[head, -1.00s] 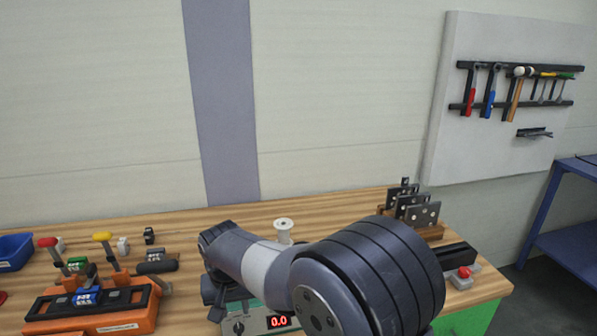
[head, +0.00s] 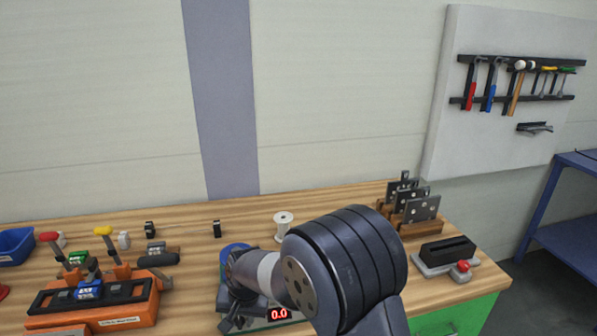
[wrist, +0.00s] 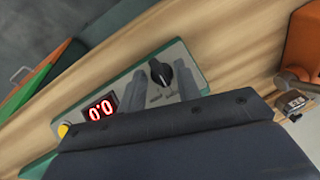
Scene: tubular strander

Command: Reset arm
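My arm reaches over the wooden workbench (head: 190,225) at the lower middle of the head view. In the wrist view my gripper (wrist: 158,92) shows two grey fingers set apart with nothing held between them. The display also shows in the head view (head: 279,314), below my wrist. The dark wrist body hides the lower part of the wrist view. My arm hides part of the device in the head view.
An orange fixture (head: 140,310) with red and yellow levers stands at left, beside a blue bin (head: 15,247). A white spool (head: 284,226), upright dark plates (head: 421,209) and a red-button box (head: 463,266) are behind and right. A tool board (head: 500,140) hangs on the wall.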

